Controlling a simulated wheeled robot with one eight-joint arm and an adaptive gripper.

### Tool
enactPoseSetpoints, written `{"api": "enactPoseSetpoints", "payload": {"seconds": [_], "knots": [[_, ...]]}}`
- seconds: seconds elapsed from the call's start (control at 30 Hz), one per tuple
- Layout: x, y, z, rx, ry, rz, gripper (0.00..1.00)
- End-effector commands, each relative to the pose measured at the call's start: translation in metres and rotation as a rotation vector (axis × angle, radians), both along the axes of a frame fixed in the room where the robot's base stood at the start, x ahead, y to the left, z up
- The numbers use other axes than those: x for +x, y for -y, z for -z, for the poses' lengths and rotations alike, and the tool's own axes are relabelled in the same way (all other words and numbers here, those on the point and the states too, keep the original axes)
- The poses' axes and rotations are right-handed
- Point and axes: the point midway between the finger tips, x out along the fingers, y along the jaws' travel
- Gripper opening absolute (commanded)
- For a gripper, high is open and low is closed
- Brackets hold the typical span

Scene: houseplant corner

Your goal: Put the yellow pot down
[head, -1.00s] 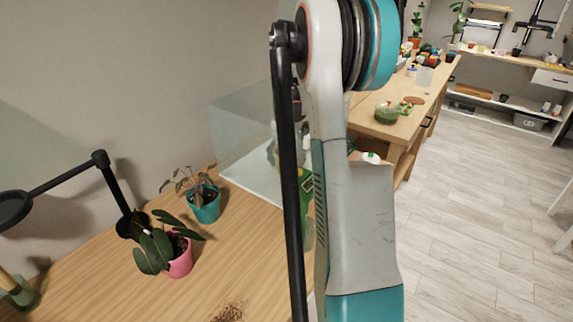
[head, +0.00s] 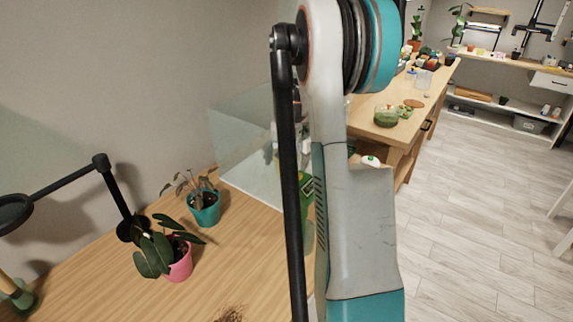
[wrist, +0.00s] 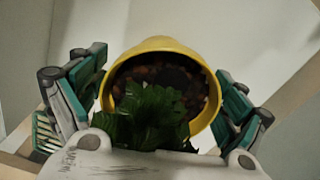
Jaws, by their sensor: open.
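The yellow pot (wrist: 160,44) shows in the wrist view, between the two fingers of my gripper (wrist: 160,88). I look into its mouth: it holds dark soil with brown pebbles and a leafy green plant (wrist: 150,115) that leans toward the camera. The teal finger pads stand on either side of the pot, close to its wall. The jaws are open; I cannot tell whether a pad still touches the pot. What lies under the pot is hidden. In the head view my arm hides the gripper and the yellow pot.
On the wooden table (head: 120,285) stand a pink pot (head: 180,265) with a broad-leaved plant, a teal pot (head: 205,208) with a drooping plant, and a black lamp (head: 118,190). A clear glass case (head: 235,145) stands behind. Spilled soil (head: 230,314) lies at the front.

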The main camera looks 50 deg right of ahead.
Motion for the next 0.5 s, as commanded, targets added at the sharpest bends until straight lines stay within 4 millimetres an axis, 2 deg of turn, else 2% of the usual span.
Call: {"api": "enactPoseSetpoints", "payload": {"seconds": [0.3,0.5], "knots": [[0.0,0.0,-0.068,0.0,0.0,0.0,0.91],[0.0,0.0,-0.099,0.0,0.0,0.0,0.91]]}}
